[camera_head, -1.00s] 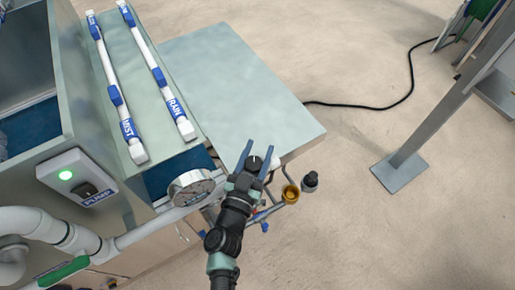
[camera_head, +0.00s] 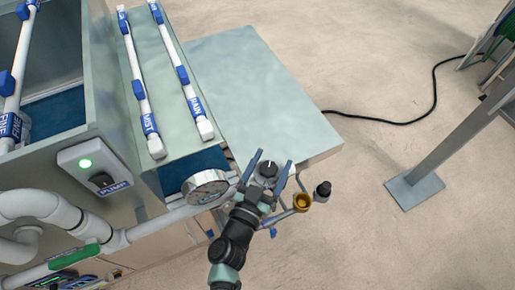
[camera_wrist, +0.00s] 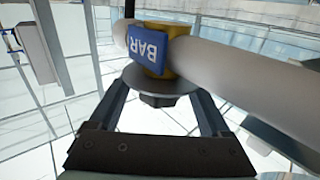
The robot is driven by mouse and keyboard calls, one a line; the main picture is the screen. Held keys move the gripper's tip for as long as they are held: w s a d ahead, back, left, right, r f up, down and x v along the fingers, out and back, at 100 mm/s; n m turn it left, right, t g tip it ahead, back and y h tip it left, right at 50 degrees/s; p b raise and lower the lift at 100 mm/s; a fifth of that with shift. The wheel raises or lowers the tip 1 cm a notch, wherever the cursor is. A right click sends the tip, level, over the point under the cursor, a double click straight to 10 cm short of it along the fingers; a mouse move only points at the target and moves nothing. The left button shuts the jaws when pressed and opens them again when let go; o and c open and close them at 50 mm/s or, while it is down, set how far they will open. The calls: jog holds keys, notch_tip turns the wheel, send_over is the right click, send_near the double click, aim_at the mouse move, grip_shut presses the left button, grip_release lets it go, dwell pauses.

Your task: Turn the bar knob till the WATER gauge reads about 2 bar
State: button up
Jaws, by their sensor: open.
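The bar knob (camera_head: 267,170) is a dark round knob with a pale mark, at the end of the white pipe in the head view. The wrist view shows the knob (camera_wrist: 158,99) dark under a grey disc, below a brass body with a blue BAR label (camera_wrist: 151,51). My gripper (camera_head: 272,158) is open, one finger on each side of the knob; I cannot tell whether they touch it. The round gauge (camera_head: 206,187) sits on the pipe left of the knob. Its needle and lettering are too small to read.
The PUMP box (camera_head: 94,168) shows a lit green light. A green-handled valve (camera_head: 75,257) is on the lower pipe. A brass cup (camera_head: 302,202) and a dark fitting (camera_head: 322,191) are right of my gripper. A flat metal table (camera_head: 262,100) lies behind.

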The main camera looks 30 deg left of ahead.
jog(key=s+b, duration=0.1)
jog(key=s, duration=1)
jog(key=shift+d+b, duration=0.25)
jog(key=shift+b, duration=0.05)
